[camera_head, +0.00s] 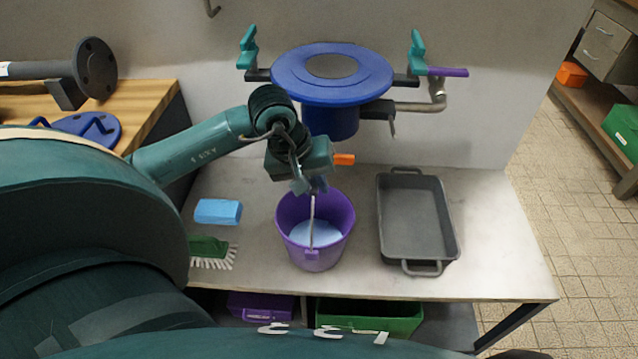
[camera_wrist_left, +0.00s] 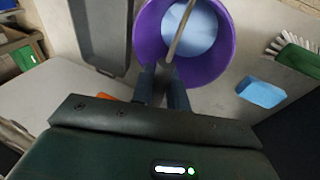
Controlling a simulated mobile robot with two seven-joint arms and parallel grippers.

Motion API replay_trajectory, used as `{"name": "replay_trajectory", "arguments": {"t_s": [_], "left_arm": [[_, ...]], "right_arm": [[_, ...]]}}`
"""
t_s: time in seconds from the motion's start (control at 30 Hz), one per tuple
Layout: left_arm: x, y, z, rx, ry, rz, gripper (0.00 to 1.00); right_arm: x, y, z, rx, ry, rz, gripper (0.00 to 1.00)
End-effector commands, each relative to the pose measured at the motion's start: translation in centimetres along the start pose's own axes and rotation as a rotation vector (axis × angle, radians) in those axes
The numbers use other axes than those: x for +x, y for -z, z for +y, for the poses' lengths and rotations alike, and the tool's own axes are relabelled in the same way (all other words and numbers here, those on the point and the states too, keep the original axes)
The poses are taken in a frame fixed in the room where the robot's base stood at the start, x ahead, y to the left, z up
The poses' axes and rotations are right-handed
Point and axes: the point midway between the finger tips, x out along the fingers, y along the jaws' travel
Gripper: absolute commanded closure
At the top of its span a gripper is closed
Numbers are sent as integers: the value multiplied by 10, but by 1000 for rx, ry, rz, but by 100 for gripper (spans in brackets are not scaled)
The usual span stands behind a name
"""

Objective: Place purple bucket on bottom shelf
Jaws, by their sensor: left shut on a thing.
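The purple bucket (camera_head: 329,257) stands upright on the light table top (camera_head: 500,235), with something light blue inside it. It also shows in the left wrist view (camera_wrist_left: 212,78). My left gripper (camera_head: 314,190) is above the bucket's rim and shut on its raised handle, which is the pale bar crossing the opening. In the left wrist view my left gripper's fingers (camera_wrist_left: 165,78) meet at the handle. The bottom shelf (camera_head: 450,325) shows in part below the table's front edge. My right gripper is not in view.
A dark tray (camera_head: 415,222) lies right of the bucket. A blue sponge (camera_head: 218,211) and a green brush (camera_head: 209,248) lie to its left. A purple bin (camera_head: 262,306) and a green bin (camera_head: 375,316) stand on the bottom shelf. A blue flanged pipe (camera_head: 331,75) hangs behind the bucket.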

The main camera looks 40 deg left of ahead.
Motion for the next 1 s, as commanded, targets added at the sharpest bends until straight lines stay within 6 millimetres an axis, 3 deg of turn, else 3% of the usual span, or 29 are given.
{"name": "replay_trajectory", "arguments": {"t_s": [0.13, 0.53, 0.57, 0.7, 0.8, 1.0], "left_arm": [[12, 3, 6, 0, -2, 1, 100], [18, 3, 4, 1, -1, 3, 100], [17, 2, 4, 0, 1, 0, 82], [16, 2, 4, 0, 1, -1, 70], [16, 2, 4, 0, 1, -1, 63], [16, 2, 4, -1, 1, -1, 63]], "right_arm": [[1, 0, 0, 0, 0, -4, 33], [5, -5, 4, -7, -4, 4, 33], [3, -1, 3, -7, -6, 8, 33], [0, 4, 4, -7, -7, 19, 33], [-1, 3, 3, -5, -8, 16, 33], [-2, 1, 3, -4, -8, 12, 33]]}}
